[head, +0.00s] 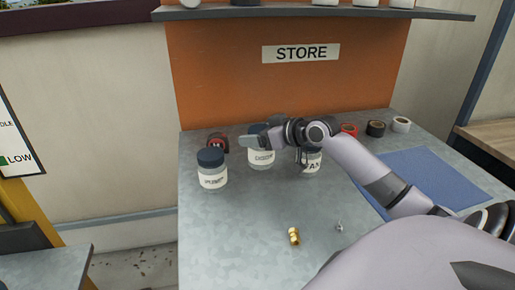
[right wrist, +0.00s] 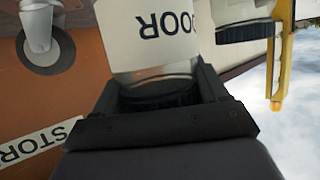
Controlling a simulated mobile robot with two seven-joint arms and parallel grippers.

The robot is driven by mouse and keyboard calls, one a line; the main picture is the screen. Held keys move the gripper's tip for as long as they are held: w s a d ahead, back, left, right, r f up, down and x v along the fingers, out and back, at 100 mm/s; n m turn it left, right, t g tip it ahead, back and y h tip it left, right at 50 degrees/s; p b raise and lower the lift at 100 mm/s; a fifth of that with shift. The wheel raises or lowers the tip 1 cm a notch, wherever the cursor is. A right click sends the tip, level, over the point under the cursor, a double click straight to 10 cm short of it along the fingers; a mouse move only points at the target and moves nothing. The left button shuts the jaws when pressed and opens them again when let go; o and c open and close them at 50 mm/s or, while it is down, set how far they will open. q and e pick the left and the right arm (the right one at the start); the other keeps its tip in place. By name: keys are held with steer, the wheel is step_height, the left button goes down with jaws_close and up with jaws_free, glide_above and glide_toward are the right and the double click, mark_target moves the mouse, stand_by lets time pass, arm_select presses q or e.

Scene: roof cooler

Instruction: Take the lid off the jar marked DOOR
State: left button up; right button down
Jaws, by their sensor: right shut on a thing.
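Three glass jars stand on the grey bench (head: 230,255) in the head view. The middle jar (head: 262,159) has a white label, only partly readable there. In the right wrist view the held jar (right wrist: 155,30) shows upside-down lettering ending in "OOR". My right gripper (head: 268,138) reaches over the middle jar from the right. In the wrist view its fingers are shut on the dark lid (right wrist: 160,101), one on each side. The lid appears to be still against the jar's neck. My left gripper is not in view.
A dark-lidded jar (head: 212,170) stands to the left, and another jar (head: 312,161) close on the right, partly behind my arm. Tape rolls (head: 375,128) line the back. A brass fitting (head: 294,236) and a small metal piece (head: 339,226) lie in front. A blue mat (head: 420,175) lies right.

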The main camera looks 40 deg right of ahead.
steer(key=shift+f, duration=2)
jaws_free()
steer(key=shift+f, duration=0.15)
steer(key=shift+b+v, duration=0.3)
steer(key=shift+v, duration=5.75)
